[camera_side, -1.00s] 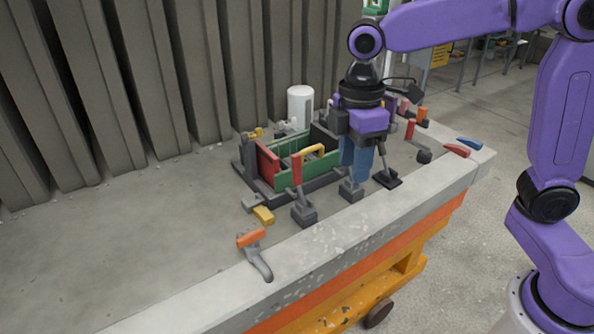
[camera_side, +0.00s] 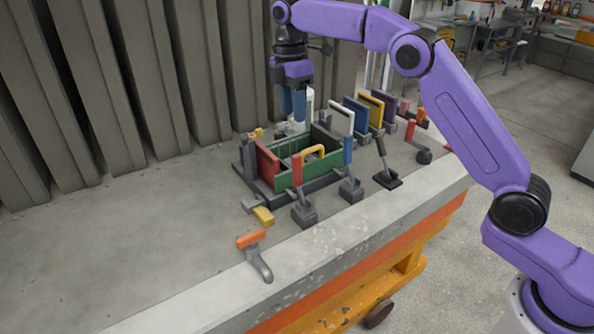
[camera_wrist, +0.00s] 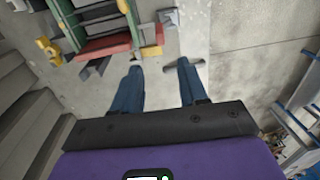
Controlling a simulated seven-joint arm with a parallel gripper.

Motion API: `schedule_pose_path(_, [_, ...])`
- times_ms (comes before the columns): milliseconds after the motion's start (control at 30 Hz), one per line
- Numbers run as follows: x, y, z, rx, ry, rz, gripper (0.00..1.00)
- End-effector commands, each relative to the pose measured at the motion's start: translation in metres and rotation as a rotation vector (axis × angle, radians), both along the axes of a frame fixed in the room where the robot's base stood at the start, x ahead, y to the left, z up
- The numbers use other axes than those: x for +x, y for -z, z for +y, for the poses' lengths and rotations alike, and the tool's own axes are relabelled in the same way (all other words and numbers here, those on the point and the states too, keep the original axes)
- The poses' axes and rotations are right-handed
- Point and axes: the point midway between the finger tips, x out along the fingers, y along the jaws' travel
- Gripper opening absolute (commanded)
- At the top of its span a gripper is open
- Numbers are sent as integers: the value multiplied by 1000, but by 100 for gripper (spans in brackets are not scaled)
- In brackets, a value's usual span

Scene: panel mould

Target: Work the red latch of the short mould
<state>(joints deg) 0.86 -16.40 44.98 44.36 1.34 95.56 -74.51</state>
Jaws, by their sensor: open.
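The mould (camera_side: 307,176), with a green front wall and a red end panel (camera_side: 268,164), sits on a dark base in the middle of the table. A latch with a red upright handle (camera_side: 297,171) stands at its front on a grey foot (camera_side: 304,214). I cannot tell whether this mould is the short one. My gripper (camera_side: 299,119) is open and empty, with blue fingers pointing down, above the mould's back side and apart from the red handle.
Blue, yellow and purple panels (camera_side: 371,107) stand behind. An orange-handled clamp (camera_side: 251,239) and yellow block (camera_side: 263,216) lie front left. The table's left is clear.

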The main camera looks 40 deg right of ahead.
Motion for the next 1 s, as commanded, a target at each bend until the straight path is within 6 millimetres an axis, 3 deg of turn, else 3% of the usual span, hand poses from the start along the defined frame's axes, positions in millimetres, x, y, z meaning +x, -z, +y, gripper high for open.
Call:
schedule_pose_path(267, [-3, 27, 0, 0, 1, 2, 43])
schedule_pose_path(800, [-12, 126, 0, -1, 2, 2, 43])
schedule_pose_path(1000, [-14, 155, 0, 0, 2, -1, 43])
